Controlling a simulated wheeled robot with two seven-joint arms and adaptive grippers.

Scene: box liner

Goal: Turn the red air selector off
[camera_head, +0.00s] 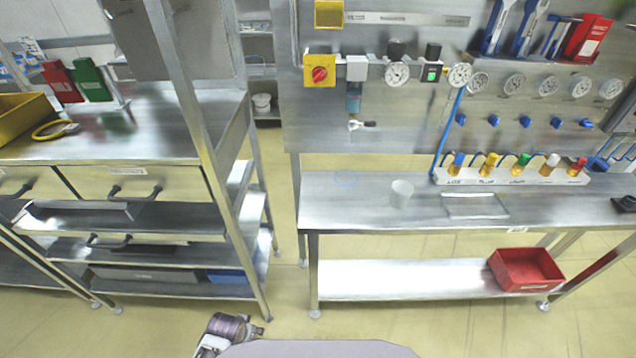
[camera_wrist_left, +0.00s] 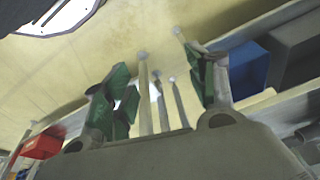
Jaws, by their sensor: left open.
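The red air selector (camera_head: 319,74) is a round red knob on a yellow square plate, at the left of the wall panel in the head view. Its exact dial position is too small to tell. My left gripper (camera_wrist_left: 160,85) shows in the left wrist view with its two green-padded fingers spread apart and nothing between them. It is low, over the floor and far from the selector. In the head view only a part of my left arm shows at the bottom edge. My right gripper is not in view.
A steel bench (camera_head: 350,207) stands below the panel, with a white cup (camera_head: 401,193) and a rack of coloured fittings (camera_head: 515,174). A red bin (camera_head: 525,268) sits on its lower shelf. A steel shelf unit (camera_head: 130,215) stands at left. Gauges and a small valve (camera_head: 360,125) are right of the selector.

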